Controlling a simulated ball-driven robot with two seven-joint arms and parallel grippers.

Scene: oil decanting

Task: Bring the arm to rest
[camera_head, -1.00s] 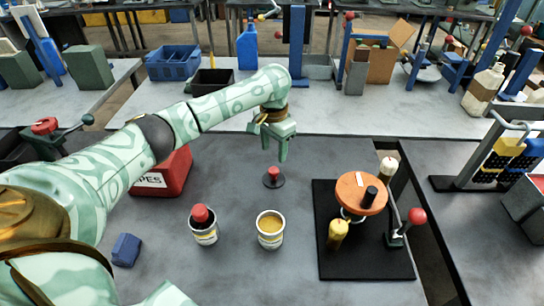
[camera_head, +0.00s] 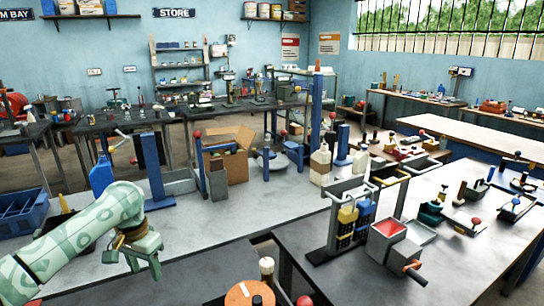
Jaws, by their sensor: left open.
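My left arm comes in from the lower left, pale green with a leaf-like pattern. My left gripper (camera_head: 143,266) hangs at its end with its fingers pointing down. It is open, and I see nothing between its fingers. It is above the grey table (camera_head: 190,284) near the bottom of the view. My right gripper is out of view.
A blue crate (camera_head: 22,212) is at the left on the pale table (camera_head: 225,212). A cardboard box (camera_head: 228,160) and a blue jug (camera_head: 102,176) stand farther back. A rack with yellow and blue blocks (camera_head: 347,217) and a red-topped box (camera_head: 390,238) are on the right.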

